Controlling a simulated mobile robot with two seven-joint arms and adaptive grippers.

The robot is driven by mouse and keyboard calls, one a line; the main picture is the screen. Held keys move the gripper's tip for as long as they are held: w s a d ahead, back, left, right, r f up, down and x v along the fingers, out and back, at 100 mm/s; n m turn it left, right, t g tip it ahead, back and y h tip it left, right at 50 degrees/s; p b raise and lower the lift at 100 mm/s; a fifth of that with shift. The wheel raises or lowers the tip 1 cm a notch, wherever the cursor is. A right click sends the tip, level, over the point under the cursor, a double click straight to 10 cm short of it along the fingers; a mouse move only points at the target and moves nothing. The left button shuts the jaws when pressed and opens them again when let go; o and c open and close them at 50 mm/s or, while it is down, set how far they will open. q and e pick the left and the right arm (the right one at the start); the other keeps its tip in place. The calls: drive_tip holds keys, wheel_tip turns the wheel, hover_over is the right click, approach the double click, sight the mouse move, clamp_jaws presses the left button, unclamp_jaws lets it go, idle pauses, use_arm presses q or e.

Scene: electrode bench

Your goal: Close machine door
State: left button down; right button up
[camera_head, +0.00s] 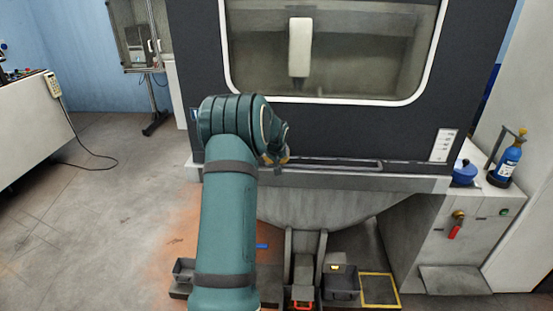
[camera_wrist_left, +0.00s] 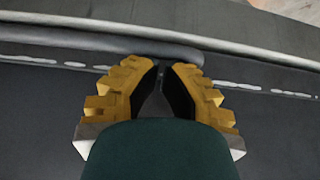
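The machine door (camera_head: 400,125) is a dark panel with a large white-framed window (camera_head: 370,55). It covers the machine's front, with its lower edge close to the grey sill; I cannot tell whether a gap remains. A horizontal handle bar (camera_head: 345,163) runs along its lower part. My left gripper (camera_head: 275,158) is at the bar's left end in the head view. In the left wrist view its yellow fingers (camera_wrist_left: 162,66) have their black tips nearly together, right at the edge of the handle bar (camera_wrist_left: 120,44). No bar shows clearly between them. My right gripper is out of view.
Below the door are a grey chute (camera_head: 305,245), small dark bins (camera_head: 341,285) and a yellow-framed tray (camera_head: 379,276). A blue bottle (camera_head: 507,163) and a blue-lidded container (camera_head: 463,172) stand at right. The floor at left is open.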

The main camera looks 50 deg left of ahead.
use_arm(q)
drive_tip(key=shift+d+f, duration=0.1)
drive_tip(key=w+a+r+p+v, duration=0.1)
drive_tip(key=a+p+v, duration=0.1)
drive_tip(key=v, duration=1.1)
drive_tip(key=shift+w+r+p, duration=0.25)
drive_tip(key=shift+r+p, duration=0.1)
drive_tip(key=shift+p, duration=0.4)
drive_tip(key=shift+a, duration=0.1)
drive_tip(key=w+d+f+m+h, duration=0.2)
drive_tip(key=w+d+f+h, duration=0.1)
drive_tip(key=d+f, duration=0.9)
drive_tip(key=w+d+f+m+h, duration=0.25)
drive_tip(key=d+f, duration=0.65)
drive_tip(key=d, duration=0.6)
drive_tip(key=s+d+f+m+g+h, duration=0.1)
drive_tip(key=s+d+f, duration=0.2)
drive_tip(key=s+d, duration=0.3)
drive_tip(key=s+d+f+m+g+h, duration=0.1)
drive_tip(key=s+d+f, duration=0.3)
drive_tip(key=d, duration=0.8)
drive_tip(key=s+d+f+m+h, duration=0.1)
drive_tip(key=s+d+f+m, duration=0.1)
drive_tip(key=s+d, duration=0.6)
drive_tip(key=shift+d+f+g+h, duration=0.4)
drive_tip(key=shift+d+f, duration=0.25)
drive_tip(key=shift+f, duration=0.25)
